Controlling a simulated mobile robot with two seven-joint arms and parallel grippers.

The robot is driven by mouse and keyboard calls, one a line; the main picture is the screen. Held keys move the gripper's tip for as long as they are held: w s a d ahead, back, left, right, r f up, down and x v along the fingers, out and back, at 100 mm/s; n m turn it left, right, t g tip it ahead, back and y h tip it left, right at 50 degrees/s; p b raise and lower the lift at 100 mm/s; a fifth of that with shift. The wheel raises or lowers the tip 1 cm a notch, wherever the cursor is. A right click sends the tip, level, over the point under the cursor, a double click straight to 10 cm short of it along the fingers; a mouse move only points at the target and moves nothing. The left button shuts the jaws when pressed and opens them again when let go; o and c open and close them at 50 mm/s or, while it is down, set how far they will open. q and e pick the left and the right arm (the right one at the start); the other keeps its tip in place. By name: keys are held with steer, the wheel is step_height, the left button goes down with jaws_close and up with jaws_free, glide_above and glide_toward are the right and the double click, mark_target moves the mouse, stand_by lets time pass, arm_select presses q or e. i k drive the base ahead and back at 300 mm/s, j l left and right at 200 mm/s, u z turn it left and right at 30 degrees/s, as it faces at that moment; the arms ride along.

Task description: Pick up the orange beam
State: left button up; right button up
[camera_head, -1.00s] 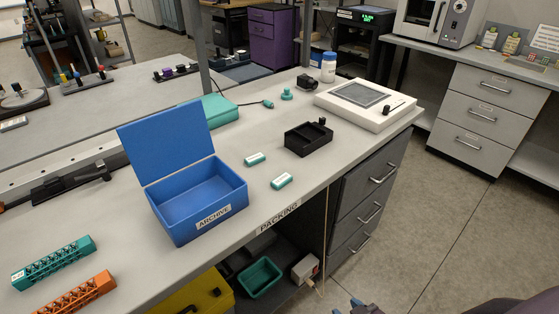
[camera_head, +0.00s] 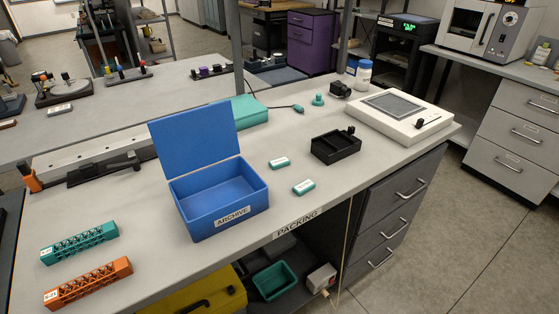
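The orange beam (camera_head: 88,284) is a lattice bar with a white label on its left end. It lies on the grey bench near the front left corner, slightly slanted, its right end higher in the picture. A similar teal lattice beam (camera_head: 80,243) lies just behind it, apart from it. The orange beam is now fully in view with nothing covering it. Neither of my grippers shows in the head view.
An open blue ARCHIVE box (camera_head: 218,203) stands right of the beams, lid raised. Two small teal-and-white blocks, a black tray (camera_head: 335,147) and a white device with a screen (camera_head: 401,117) lie farther right. The bench (camera_head: 150,262) is clear between beams and box.

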mark_target(58, 298)
steer(key=u, duration=1.55)
steer(key=j, duration=1.3)
